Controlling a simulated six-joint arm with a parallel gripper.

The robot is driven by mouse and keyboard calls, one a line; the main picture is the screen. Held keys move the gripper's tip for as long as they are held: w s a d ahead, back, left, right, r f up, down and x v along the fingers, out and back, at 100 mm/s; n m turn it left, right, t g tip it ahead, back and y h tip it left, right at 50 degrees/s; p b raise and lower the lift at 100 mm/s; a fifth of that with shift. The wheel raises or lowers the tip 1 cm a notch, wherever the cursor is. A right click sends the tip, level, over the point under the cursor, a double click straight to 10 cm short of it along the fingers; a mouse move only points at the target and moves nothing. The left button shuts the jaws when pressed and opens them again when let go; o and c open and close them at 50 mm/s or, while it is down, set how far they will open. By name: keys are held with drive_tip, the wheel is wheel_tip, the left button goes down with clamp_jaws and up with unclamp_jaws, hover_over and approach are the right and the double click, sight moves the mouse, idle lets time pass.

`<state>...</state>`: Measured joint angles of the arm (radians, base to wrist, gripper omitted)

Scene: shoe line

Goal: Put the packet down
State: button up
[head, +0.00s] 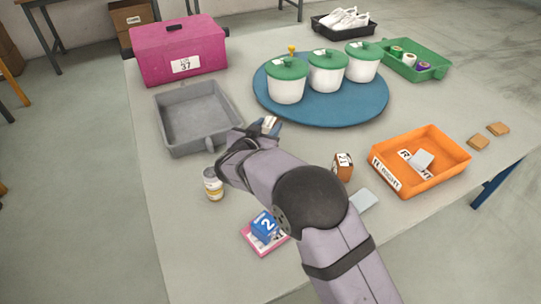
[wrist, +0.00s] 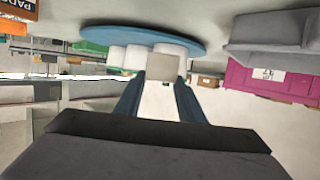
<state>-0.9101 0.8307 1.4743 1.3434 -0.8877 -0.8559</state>
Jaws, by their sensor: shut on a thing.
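My gripper (head: 262,130) is shut on a small pale packet (head: 270,122). It is between the grey tray and the blue round board, and I cannot tell how high above the table. In the wrist view the packet (wrist: 162,68) shows as a greyish square between the two dark blue fingers (wrist: 160,98). Much of the packet is hidden by the gripper in the head view.
The grey tray (head: 159,113) is empty, left of my gripper. The blue board (head: 340,112) bears three white pots with green lids. An orange tray (head: 455,146), a small box (head: 342,167), a jar (head: 213,186) and a blue box (head: 264,225) stand nearby.

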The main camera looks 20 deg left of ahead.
drive_tip(key=shift+a+f+b, duration=0.1)
drive_tip(key=shift+f+b, duration=1)
drive_tip(key=shift+f, duration=3.95)
drive_tip(key=shift+f, duration=0.2)
drive_tip(key=o, duration=0.8)
drive_tip(key=shift+r, duration=0.15)
drive_tip(key=p+v, duration=0.1)
drive_tip(key=v, duration=1.1)
drive_tip(key=shift+w+r+p, duration=0.1)
drive_tip(key=shift+r+p, duration=0.05)
drive_tip(key=shift+p, duration=0.15)
